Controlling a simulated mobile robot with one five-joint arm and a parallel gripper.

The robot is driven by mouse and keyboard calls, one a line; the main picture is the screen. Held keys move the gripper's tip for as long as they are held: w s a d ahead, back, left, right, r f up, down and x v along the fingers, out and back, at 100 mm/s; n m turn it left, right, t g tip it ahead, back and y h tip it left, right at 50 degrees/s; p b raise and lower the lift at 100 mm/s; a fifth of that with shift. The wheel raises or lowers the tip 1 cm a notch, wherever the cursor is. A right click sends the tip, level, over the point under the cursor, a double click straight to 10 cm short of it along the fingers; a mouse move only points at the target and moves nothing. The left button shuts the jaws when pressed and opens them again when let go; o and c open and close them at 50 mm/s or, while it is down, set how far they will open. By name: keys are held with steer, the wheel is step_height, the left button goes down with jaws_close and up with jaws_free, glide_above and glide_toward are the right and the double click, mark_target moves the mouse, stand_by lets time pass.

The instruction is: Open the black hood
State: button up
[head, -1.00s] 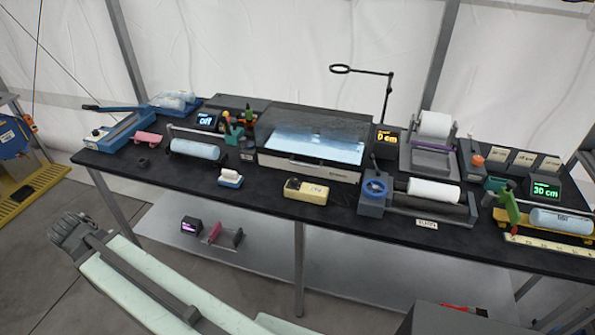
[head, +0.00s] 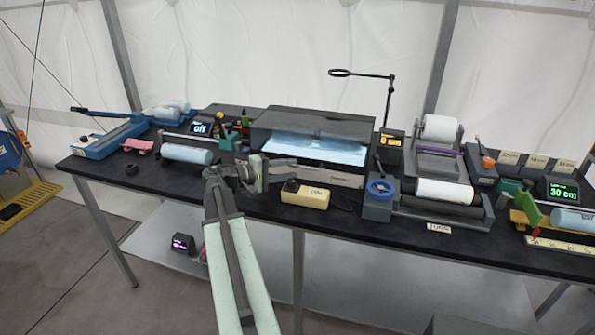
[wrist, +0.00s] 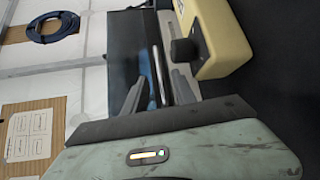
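The black hood (head: 312,123) is the dark top of a wide machine at the middle of the table. In the wrist view the hood (wrist: 122,40) is a dark slab beyond the fingers, turned sideways. My gripper (head: 294,170) is in front of the machine's left part, its fingers pointing right. The wrist view shows the fingers (wrist: 158,92) apart, with nothing clearly held between them. I cannot tell whether a finger touches the machine.
A yellow box (head: 312,196) with a black knob stands close by my gripper, in front of the machine; it is also near the fingers in the wrist view (wrist: 222,38). A roller device (head: 445,190) stands right, a blue roll (head: 187,154) left. A magnifier stand (head: 388,100) rises behind.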

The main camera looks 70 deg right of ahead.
mark_target(300, 167)
steer(key=shift+x, duration=1.9)
jaws_close()
